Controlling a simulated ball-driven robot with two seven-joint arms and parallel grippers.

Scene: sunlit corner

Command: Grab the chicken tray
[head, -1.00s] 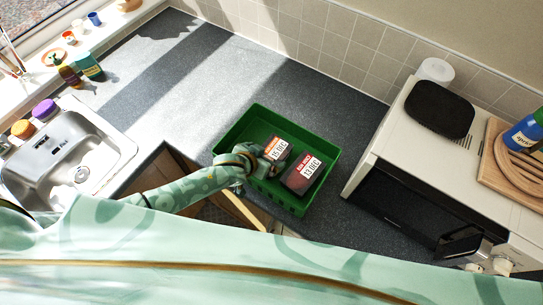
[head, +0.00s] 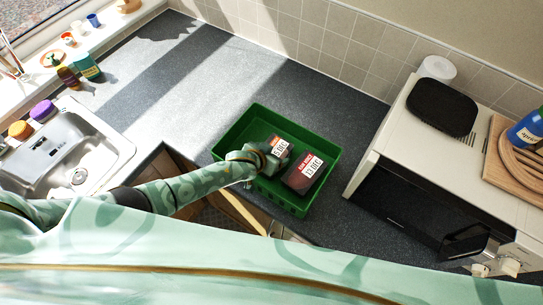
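A green crate (head: 231,137) stands on the worktop and holds two dark packed trays with red-and-white labels. The left tray (head: 279,147) has a label ending in "5 DEC"; the right tray (head: 304,173) reads "13 DEC". I cannot read which one is chicken. My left gripper (head: 266,160) reaches over the crate's near left wall to the left tray's near left side. Its fingers are hard to make out, so I cannot see whether they are open or gripping the tray. My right gripper is not in view.
A white microwave (head: 393,140) with a dark door stands right of the crate, with a black pad (head: 441,107) and a wooden board (head: 497,172) on top. A steel sink (head: 62,160) is at left. The worktop (head: 205,85) behind the crate is clear.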

